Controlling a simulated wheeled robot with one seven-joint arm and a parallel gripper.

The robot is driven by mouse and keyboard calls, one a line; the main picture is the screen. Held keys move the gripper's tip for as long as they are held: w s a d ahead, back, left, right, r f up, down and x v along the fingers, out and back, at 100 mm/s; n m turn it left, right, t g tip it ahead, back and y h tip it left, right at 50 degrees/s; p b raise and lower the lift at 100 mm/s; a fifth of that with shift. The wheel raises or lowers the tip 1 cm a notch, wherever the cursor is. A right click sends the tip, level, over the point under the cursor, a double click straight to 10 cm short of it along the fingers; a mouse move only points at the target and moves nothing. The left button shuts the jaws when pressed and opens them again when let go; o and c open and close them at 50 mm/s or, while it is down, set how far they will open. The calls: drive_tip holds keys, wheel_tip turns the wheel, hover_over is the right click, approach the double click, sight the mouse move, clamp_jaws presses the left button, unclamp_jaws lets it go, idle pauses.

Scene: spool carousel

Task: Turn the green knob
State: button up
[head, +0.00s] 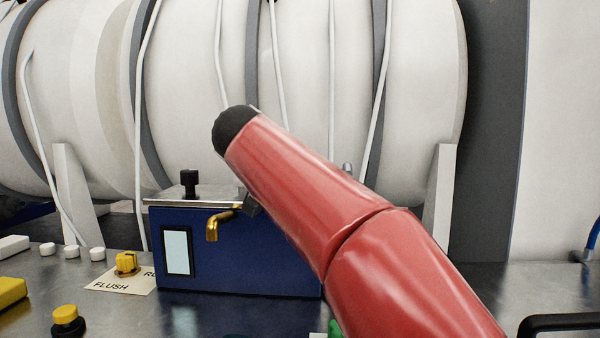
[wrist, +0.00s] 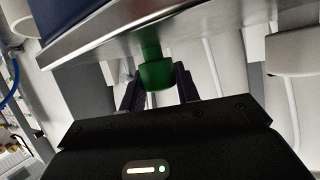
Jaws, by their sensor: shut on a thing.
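The green knob (wrist: 156,72) is in the middle of the wrist view, below a metal edge, between the two dark fingers of my gripper (wrist: 158,88). My gripper is shut on the knob. The knob's far side is hidden. In the head view my red arm crosses the right half and hides my gripper. A small green patch (head: 335,328) shows at the bottom edge beside my arm; I cannot tell whether it is the same knob.
A blue box (head: 250,260) with a brass spout (head: 215,225) stands on the metal bench (head: 100,310). A yellow knob (head: 126,263) sits on a plate marked FLUSH, near a yellow-topped button (head: 67,318). A big white drum (head: 300,100) fills the back. A black handle (head: 560,322) is at lower right.

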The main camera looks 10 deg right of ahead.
drive_tip(key=shift+a+f+m+g+h, duration=0.1)
drive_tip(key=shift+m+g+h, duration=0.5)
drive_tip(key=shift+m, duration=0.1)
drive_tip(key=o, duration=1)
drive_tip(key=shift+c, duration=0.2)
drive_tip(key=v, duration=0.7)
drive_tip(key=shift+s+a, duration=0.2)
drive_tip(key=shift+a, duration=0.1)
